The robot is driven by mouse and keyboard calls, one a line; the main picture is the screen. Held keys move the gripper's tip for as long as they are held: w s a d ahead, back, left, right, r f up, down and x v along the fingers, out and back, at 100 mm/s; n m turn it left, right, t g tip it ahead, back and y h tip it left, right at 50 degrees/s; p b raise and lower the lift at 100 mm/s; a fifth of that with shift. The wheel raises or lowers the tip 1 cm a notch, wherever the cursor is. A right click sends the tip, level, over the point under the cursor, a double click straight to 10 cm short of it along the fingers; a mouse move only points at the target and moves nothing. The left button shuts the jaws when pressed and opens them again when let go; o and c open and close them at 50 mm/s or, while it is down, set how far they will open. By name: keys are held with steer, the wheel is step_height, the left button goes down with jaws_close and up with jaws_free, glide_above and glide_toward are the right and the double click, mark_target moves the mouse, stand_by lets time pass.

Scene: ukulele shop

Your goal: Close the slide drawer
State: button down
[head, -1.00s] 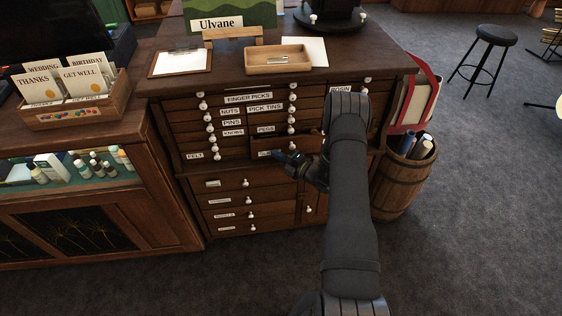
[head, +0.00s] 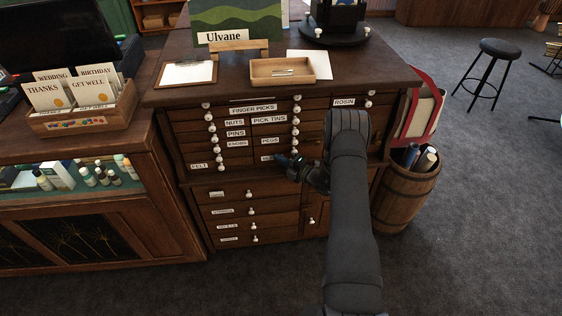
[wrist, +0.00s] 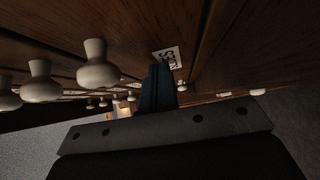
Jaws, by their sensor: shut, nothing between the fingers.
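The slide drawer (head: 257,158) is in the lower right part of the small-drawer bank, under the PEGS drawer. Its label is mostly hidden by my gripper in the head view. In the wrist view a white label (wrist: 168,57) shows on a wooden drawer front just beyond the fingers. My gripper (head: 283,160) is shut and empty, its dark fingertips at this drawer's front. The shut fingers also show in the wrist view (wrist: 158,88), touching or very close to the wood. The drawer looks nearly level with its neighbours; I cannot tell whether any gap is left.
The cabinet (head: 180,98) has several other labelled drawers with white knobs; some knobs (wrist: 97,65) stick out near my gripper. A wooden tray (head: 262,78) and clipboard (head: 187,72) lie on top. A barrel (head: 400,200) stands at the right. Floor in front is clear.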

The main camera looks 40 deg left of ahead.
steer(key=shift+w+a+r, duration=0.2)
steer(key=shift+a, duration=0.05)
steer(key=s+d, duration=0.3)
steer(key=d, duration=1)
steer(key=shift+s+d+f, duration=0.15)
steer(key=shift+f, duration=0.05)
steer(key=a, duration=0.4)
steer(key=w+a, duration=0.1)
steer(key=a, duration=0.6)
steer(key=shift+w+a, duration=0.85)
steer(key=shift+s+d, duration=0.1)
